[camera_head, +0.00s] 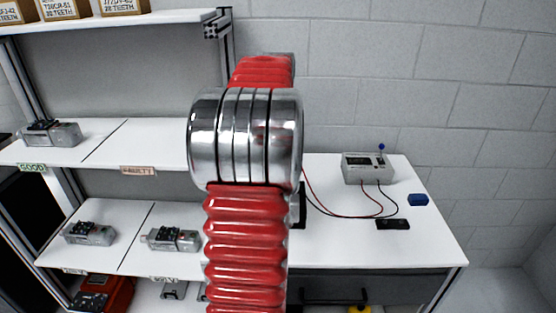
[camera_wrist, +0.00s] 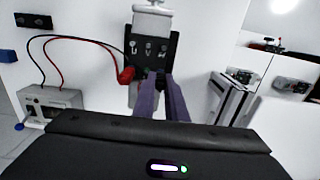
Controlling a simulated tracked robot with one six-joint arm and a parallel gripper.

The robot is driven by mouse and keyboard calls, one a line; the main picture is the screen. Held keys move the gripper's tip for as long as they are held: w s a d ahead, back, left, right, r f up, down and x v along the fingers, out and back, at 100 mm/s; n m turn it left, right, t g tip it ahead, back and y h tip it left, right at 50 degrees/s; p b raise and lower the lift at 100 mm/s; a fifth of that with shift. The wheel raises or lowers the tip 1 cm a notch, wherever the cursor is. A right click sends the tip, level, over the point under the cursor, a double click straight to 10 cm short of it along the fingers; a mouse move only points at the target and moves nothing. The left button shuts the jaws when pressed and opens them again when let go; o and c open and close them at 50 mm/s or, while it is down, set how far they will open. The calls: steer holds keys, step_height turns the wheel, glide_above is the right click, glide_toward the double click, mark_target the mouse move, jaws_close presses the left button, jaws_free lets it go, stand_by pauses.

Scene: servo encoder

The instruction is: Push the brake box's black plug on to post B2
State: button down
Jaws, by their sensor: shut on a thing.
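The brake box (camera_head: 368,168) is a grey case with a blue-tipped lever on the right of the bench; it also shows at the left of the wrist view (camera_wrist: 52,104). Its red and black leads run to the motor (camera_wrist: 152,24), which has a black terminal plate (camera_wrist: 160,50). The red plug (camera_wrist: 126,75) sits at the plate's lower left edge. The black plug between the fingertips is mostly hidden. Post B2 cannot be made out. My arm hides this spot in the head view.
Shelves with several motors (camera_head: 172,239) stand at the left. The bench's right front is clear.

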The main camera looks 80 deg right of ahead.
steer(key=shift+f, duration=0.1)
stand_by(0.6)
steer(key=c, duration=1.7)
jaws_free()
steer(key=shift+r, duration=3.5)
